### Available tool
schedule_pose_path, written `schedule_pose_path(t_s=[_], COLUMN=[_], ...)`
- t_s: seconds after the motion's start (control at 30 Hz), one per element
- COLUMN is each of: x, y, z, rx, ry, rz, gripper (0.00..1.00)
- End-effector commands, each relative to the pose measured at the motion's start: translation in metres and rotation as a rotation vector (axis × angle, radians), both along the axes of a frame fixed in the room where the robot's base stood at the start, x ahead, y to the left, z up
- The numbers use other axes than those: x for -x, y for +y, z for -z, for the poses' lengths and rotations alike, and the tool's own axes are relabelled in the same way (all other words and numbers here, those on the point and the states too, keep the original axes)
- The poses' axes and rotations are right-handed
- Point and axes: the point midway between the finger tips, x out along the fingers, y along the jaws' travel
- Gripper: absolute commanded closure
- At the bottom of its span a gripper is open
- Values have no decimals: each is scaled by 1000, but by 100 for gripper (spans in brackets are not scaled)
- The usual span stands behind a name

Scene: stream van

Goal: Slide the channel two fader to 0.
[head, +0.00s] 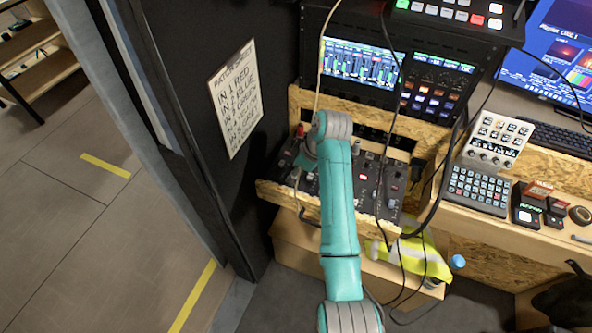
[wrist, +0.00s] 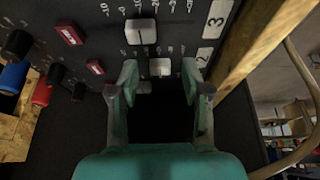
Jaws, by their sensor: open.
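In the wrist view the black mixer panel (wrist: 103,17) fills the top. A white fader cap (wrist: 160,67) lies level with the label 2 (wrist: 204,57), so it appears to be the channel two fader. Another white fader cap (wrist: 141,32) lies farther up, by the label 3 (wrist: 217,18). My gripper (wrist: 158,92) is open and empty, with its teal fingers apart. The channel two cap shows between and just beyond the fingertips; I see no contact. In the head view the mixer panel (head: 368,191) is partly covered by my arm, and the fader is hard to make out.
Red buttons (wrist: 69,33) and black, blue and red knobs (wrist: 17,43) lie left of the faders. A wooden edge (wrist: 255,40) borders the panel on the right. In the head view, dark cables (head: 388,110) hang across the panel, and a screen unit (head: 362,65) stands behind it.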

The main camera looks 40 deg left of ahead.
Motion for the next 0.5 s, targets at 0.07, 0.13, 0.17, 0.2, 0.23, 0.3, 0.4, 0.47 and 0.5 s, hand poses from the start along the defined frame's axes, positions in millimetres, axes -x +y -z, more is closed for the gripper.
schedule_pose_path(t_s=[0.07,0.13,0.17,0.2,0.23,0.3,0.4,0.47,0.5], x=[0,0,0,0,0,0,0,0,0], y=[0,0,0,0,0,0,0,0,0], z=[0,0,0,0,0,0,0,0,0], rx=[0,0,0,0,0,0,0,0,0], ry=[0,0,0,0,0,0,0,0,0], rz=[0,0,0,0,0,0,0,0,0], gripper=[52,52,52,62,70,87,100,100,100])
